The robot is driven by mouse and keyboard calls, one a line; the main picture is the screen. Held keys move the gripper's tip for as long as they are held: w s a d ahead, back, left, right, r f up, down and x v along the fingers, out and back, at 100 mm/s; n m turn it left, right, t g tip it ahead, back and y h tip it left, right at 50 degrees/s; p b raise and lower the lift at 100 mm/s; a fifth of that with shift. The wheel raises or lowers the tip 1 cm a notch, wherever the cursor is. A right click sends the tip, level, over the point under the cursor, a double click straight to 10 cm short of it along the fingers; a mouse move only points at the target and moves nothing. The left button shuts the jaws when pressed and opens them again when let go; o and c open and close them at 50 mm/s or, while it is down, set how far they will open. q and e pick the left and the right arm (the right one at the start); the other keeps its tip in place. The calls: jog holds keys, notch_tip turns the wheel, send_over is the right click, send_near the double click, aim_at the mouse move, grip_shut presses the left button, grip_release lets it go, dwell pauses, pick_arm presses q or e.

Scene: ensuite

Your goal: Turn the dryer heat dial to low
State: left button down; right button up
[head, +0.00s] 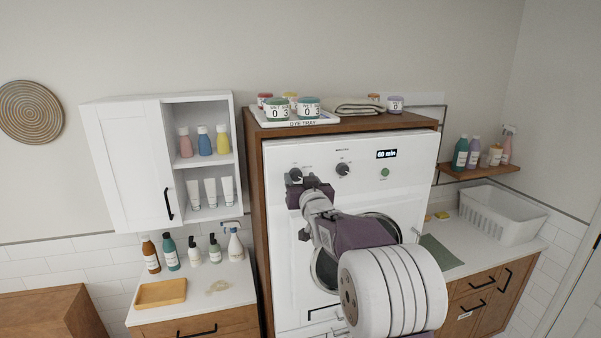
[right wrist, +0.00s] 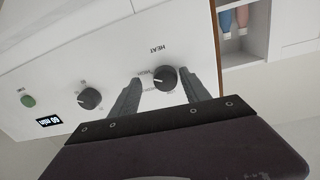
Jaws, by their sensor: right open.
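The white dryer (head: 405,160) stands in a wooden surround, with a panel along its top front. Its black heat dial (head: 296,174) is at the panel's left and also shows in the right wrist view (right wrist: 164,78), where "HEAT" is printed beside it. The lettering around the dial is too small to read surely, and I cannot tell its setting. My right gripper (head: 308,182) is open at the heat dial. In the right wrist view its fingers (right wrist: 159,76) lie on either side of the dial, with gaps showing. My left gripper is out of view.
A second black dial (head: 343,169), a green button (head: 385,172) and a "60 min" display (head: 387,154) are right of the heat dial. A white cabinet (head: 125,160) with bottles hangs to the left. My right arm covers part of the dryer door (head: 325,270).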

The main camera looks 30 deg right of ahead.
jog(key=shift+a+r, duration=0.15)
jog(key=shift+a, duration=0.45)
jog(key=shift+c, duration=0.6)
jog(key=c, duration=0.5)
jog(key=shift+d, duration=0.25)
grip_shut()
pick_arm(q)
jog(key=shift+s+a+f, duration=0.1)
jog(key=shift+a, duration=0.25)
pick_arm(e)
jog(key=shift+a, duration=0.1)
